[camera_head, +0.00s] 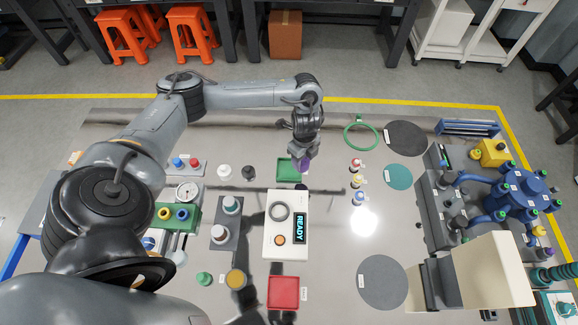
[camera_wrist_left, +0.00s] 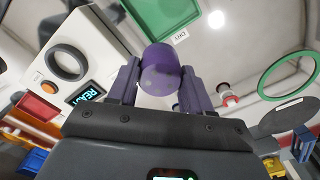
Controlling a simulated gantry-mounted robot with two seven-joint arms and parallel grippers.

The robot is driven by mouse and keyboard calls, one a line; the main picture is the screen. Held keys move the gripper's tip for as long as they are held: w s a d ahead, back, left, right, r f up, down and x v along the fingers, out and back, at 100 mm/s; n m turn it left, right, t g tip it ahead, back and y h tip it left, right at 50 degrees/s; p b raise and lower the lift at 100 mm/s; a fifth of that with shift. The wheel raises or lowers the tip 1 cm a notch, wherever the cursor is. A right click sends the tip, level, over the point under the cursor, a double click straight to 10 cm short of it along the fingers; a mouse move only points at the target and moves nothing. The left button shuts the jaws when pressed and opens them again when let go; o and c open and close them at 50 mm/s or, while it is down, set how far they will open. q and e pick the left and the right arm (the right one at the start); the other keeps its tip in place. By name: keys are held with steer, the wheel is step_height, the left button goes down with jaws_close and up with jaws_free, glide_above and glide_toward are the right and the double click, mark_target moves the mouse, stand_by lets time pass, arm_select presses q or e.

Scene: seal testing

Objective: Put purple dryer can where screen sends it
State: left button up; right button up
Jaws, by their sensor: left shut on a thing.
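My left gripper (camera_head: 302,154) is shut on the purple can (camera_head: 303,165), which it holds at the right edge of the green tray (camera_head: 286,171) in the head view. In the left wrist view the can (camera_wrist_left: 160,72) sits between the two fingers, with the green tray (camera_wrist_left: 150,18) behind it, beside a label that seems to read DRY. The white tester (camera_head: 284,252) has a dark ring (camera_head: 279,211), an orange button and a screen (camera_head: 300,228) that reads READY. Its ring (camera_wrist_left: 66,62) looks empty. A red tray (camera_head: 284,293) lies below the tester.
Red, yellow and blue capped bottles (camera_head: 357,181) stand right of the green tray. A grey rack (camera_head: 227,230) with capped items is left of the tester. Grey discs (camera_head: 383,282), a teal disc (camera_head: 398,177) and a green ring (camera_head: 361,137) lie right. Blue machinery (camera_head: 520,197) stands far right.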

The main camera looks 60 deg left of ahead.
arm_select(q)
steer(key=a+f+b, duration=0.1)
steer(key=s+a+f+b, duration=0.1)
steer(key=a, duration=0.1)
steer(key=s+a+f, duration=0.1)
steer(key=a, duration=0.1)
steer(key=shift+s+a+f+b, duration=0.1)
steer(key=shift+f+b, duration=0.15)
steer(key=shift+b, duration=0.15)
step_height(320, 180, down, 4)
steer(key=shift+r+b, duration=0.25)
steer(key=shift+b, duration=0.45)
steer(key=shift+f, duration=0.15)
steer(key=shift+f, duration=0.1)
steer(key=o, duration=1.2)
steer(key=shift+f, duration=0.1)
